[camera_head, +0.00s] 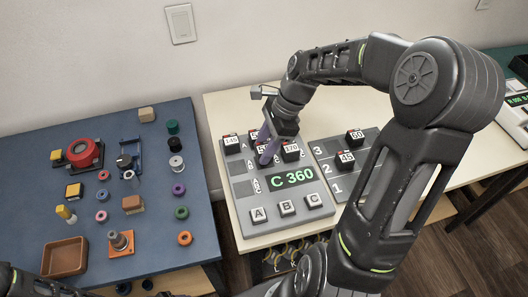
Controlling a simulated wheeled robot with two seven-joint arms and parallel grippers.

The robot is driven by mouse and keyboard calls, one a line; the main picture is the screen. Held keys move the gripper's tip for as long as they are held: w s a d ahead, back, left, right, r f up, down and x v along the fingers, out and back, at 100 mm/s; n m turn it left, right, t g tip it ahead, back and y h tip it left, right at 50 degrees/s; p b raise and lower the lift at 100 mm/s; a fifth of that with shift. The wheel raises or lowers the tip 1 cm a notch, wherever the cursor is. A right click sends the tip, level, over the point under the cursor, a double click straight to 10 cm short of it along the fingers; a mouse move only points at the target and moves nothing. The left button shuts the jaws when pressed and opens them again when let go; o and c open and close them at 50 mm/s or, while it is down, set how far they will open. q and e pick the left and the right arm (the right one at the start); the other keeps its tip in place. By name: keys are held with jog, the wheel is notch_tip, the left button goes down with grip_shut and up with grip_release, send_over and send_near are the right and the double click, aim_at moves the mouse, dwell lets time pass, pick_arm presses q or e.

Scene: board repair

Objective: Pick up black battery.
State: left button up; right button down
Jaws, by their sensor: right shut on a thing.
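Small black batteries with white number labels sit on a grey board (240,218) with a green "C 360" display. One battery labelled 145 (231,143) is at the board's far left corner. One labelled 170 (291,151) is right beside my right gripper (268,155). My right gripper reaches down over the board's upper middle and is shut on a black battery, mostly hidden by the fingers. I cannot tell whether it is lifted. Batteries 50 (355,136) and 45 (345,159) sit on the grid board (326,153) to the right. My left gripper is out of view.
Cubes A, B and C (287,208) line the board's front. A blue table (205,225) on the left holds spools, a red round part (81,152), small blocks and a brown tray (65,258). A green-display device (515,101) stands far right. My right arm covers much of the right side.

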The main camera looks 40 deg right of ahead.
aim_at(264, 147)
notch_tip(264, 147, up, 8)
jog(key=shift+f, duration=0.1)
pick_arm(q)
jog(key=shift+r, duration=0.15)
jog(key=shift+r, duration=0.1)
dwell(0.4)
